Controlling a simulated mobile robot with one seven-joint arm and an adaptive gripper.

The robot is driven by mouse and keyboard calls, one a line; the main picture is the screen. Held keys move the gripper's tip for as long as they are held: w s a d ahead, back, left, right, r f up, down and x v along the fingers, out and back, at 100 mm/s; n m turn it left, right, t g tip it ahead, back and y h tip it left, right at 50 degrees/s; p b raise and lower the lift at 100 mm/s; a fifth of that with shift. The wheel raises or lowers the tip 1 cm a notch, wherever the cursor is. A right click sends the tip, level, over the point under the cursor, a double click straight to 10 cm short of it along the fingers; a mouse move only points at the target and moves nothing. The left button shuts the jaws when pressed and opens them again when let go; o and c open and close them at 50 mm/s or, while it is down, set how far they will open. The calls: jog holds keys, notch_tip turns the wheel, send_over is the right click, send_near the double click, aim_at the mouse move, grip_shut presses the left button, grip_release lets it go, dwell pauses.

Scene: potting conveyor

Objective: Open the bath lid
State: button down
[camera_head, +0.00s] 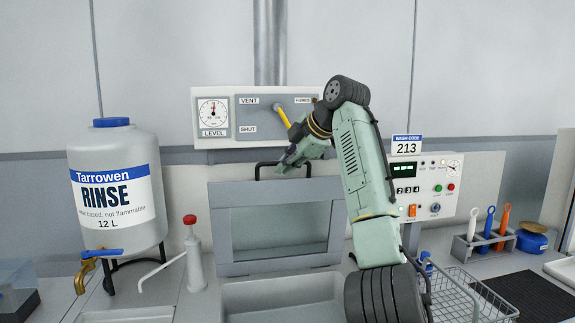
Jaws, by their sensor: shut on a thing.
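The bath lid (222,222) is a grey framed panel with a window. It stands raised, close to upright, at the back of the bath (275,292), whose front basin shows below it. A black bar handle (258,168) runs along the lid's top edge. My gripper (284,166) is at the right part of this handle and is shut on it. My arm hides the lid's right edge.
A yellow lever (283,116) on the VENT/SHUT panel (258,117) is just above my gripper. A rinse tank (117,190) and a red-topped pump bottle (194,258) stand left. The control box (432,185), wire basket (455,297) and tool rack (480,246) are right.

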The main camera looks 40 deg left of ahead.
jog(key=shift+f, duration=0.1)
jog(key=c, duration=2)
grip_release()
jog(key=shift+o, duration=0.2)
jog(key=shift+d, duration=0.1)
jog(key=w+v, duration=0.1)
jog(key=v, duration=1.1)
jog(key=shift+s, duration=0.5)
